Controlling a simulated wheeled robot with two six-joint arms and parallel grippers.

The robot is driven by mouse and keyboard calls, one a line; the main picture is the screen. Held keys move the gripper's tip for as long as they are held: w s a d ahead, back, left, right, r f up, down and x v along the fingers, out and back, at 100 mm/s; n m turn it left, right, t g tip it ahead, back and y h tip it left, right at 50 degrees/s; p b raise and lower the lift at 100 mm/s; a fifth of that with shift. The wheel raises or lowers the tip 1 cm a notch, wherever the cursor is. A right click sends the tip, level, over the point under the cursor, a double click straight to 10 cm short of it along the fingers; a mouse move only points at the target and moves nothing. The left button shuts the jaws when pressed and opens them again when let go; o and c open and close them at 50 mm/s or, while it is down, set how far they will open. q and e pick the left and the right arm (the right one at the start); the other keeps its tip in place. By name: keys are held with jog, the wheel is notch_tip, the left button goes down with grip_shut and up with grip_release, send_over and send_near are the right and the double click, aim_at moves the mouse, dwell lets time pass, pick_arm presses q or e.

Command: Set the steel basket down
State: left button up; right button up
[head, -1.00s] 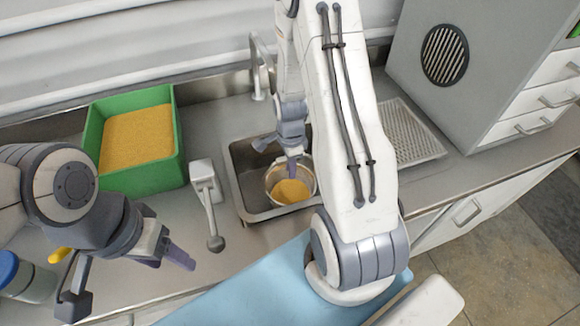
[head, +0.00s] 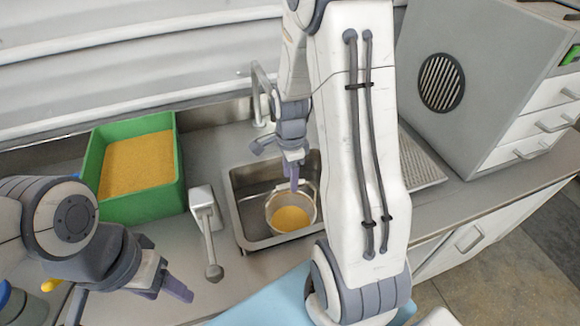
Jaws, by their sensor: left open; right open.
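The steel basket (head: 273,211) is upright in the sink (head: 248,243), toward its front right corner, with yellow grain (head: 290,219) inside. I cannot tell how firmly its base rests on the sink floor. My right gripper (head: 277,164) is open above the basket, its jaws spread wide. One fingertip overlaps the far rim in the picture; contact there is unclear. My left gripper (head: 128,300) is open and empty over the counter at the lower left, away from the basket.
A green bin (head: 152,204) of yellow grain stands left of the sink. A grey lever fixture (head: 207,225) stands between them. A faucet (head: 259,95) rises behind the sink. A perforated tray (head: 424,168) and grey cabinet (head: 480,50) are to the right.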

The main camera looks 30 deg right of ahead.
notch_tip(320, 180, up, 4)
jog(key=shift+r, duration=0.15)
jog(key=shift+a+r, duration=0.1)
jog(key=shift+a, duration=0.25)
jog(key=s+a+r+n, duration=0.3)
jog(key=a+n, duration=0.4)
jog(key=a, duration=0.1)
jog(key=s+a+r+n, duration=0.2)
jog(key=a+n, duration=0.4)
jog(key=a, duration=0.1)
jog(key=s+a+r+n, duration=0.1)
jog(key=s+a+n, duration=0.3)
jog(key=s+n, duration=0.2)
jog(key=s+a+r+n+y, duration=0.1)
jog(key=s+a+n, duration=0.3)
jog(key=n, duration=0.5)
jog(key=shift+s+r, duration=0.6)
jog(key=shift+s, duration=0.45)
